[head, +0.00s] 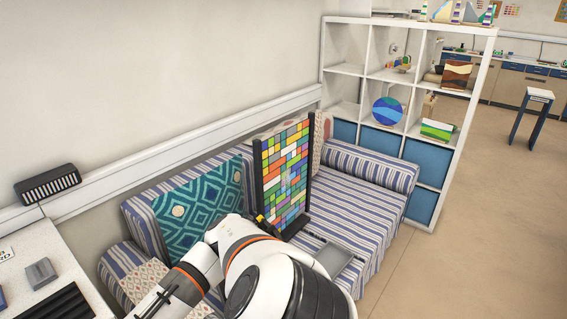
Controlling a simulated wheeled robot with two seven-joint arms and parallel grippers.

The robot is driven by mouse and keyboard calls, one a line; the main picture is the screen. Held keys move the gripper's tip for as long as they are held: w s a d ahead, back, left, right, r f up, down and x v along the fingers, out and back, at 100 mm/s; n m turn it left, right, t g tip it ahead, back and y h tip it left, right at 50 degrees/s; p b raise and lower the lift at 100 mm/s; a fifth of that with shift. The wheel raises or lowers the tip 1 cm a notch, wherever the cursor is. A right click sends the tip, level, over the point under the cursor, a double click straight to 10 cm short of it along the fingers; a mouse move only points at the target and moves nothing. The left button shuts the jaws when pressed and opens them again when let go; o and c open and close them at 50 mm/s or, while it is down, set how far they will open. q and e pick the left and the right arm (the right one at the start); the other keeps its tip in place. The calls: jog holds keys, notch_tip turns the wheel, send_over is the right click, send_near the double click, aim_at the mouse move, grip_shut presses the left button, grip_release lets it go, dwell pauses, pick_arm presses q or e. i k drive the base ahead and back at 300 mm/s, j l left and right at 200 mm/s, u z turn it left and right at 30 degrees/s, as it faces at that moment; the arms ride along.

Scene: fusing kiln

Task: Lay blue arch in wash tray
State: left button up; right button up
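I cannot make out a blue arch or a wash tray in the head view. Only a sliver of a blue thing (2,297) shows at the left edge, on the white worktop, too cut off to name. A flat grey thing (335,259) lies on the striped sofa seat, partly hidden by my arm; I cannot tell what it is. My white arm with orange rings fills the bottom middle, in front of the sofa. Neither gripper can be made out.
A white worktop (40,254) at lower left bears a grey block (41,273) and a black ribbed thing (58,304). A striped sofa (362,208) with a multicoloured panel (286,172) stands along the wall. White shelves (334,70) stand behind; open floor (470,240) lies right.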

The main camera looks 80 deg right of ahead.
aim_at(328, 264)
jog(key=k+l, duration=0.2)
jog(key=l, duration=0.15)
jog(key=k+l+z, duration=0.15)
jog(key=l, duration=0.15)
jog(key=k+l, duration=0.15)
jog(key=l, duration=0.25)
jog(key=k+l+z, duration=0.15)
jog(key=l, duration=0.2)
jog(key=k+l, duration=0.2)
jog(key=l, duration=0.15)
jog(key=k+l+z, duration=0.15)
jog(key=l, duration=0.25)
jog(key=k+l, duration=0.1)
jog(key=l, duration=0.25)
jog(key=k+l+z, duration=0.15)
jog(key=l, duration=0.25)
